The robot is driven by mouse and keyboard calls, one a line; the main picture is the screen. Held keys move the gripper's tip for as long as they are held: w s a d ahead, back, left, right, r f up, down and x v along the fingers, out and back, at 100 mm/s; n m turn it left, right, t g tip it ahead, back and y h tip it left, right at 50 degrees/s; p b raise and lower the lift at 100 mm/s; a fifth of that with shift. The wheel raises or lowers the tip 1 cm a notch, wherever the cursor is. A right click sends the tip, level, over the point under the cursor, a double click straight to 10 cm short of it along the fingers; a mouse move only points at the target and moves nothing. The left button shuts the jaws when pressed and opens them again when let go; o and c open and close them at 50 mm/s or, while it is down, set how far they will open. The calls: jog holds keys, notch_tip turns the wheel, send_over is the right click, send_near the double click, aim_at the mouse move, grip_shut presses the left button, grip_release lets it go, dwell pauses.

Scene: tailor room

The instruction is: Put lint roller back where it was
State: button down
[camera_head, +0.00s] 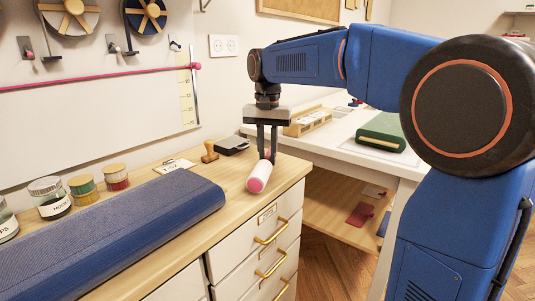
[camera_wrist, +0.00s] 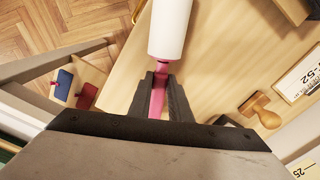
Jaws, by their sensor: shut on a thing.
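The lint roller (camera_head: 260,178) has a white roll with a pink end and a pink handle. My gripper (camera_head: 267,156) points down over the right end of the wooden cabinet top and is shut on the lint roller's handle. In the wrist view, the white roll (camera_wrist: 170,28) extends beyond the fingers, and the pink handle lies between the two dark fingertips (camera_wrist: 160,82). The roller is at or just above the cabinet top (camera_head: 232,185), near its front right corner; I cannot tell whether it touches.
A blue padded roll (camera_head: 130,235) lies along the cabinet top. A wooden stamp (camera_head: 209,152), a black pad (camera_head: 232,147) and a label card (camera_head: 174,166) sit behind. Jars and thread spools (camera_head: 115,178) stand left. A white table (camera_head: 340,125) with a green box (camera_head: 381,132) stands right.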

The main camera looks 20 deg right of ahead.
jog(key=shift+f, duration=0.7)
jog(key=c, duration=1.6)
grip_release()
jog(key=shift+o, duration=0.2)
notch_tip(320, 180, up, 17)
jog(key=s+d+f+n+t, duration=0.1)
jog(key=s+d+f+n, duration=0.1)
jog(key=s+f, duration=0.8)
jog(key=s+d+f+n+t, duration=0.2)
jog(key=s+d+f, duration=0.1)
jog(key=s+f, duration=0.7)
jog(key=s+d+f+n+t, duration=0.1)
jog(key=s+d+f, duration=0.2)
jog(key=s+f, duration=0.8)
jog(key=shift+f+n+t, duration=0.25)
jog(key=shift+n+t, duration=0.05)
jog(key=shift+n, duration=0.1)
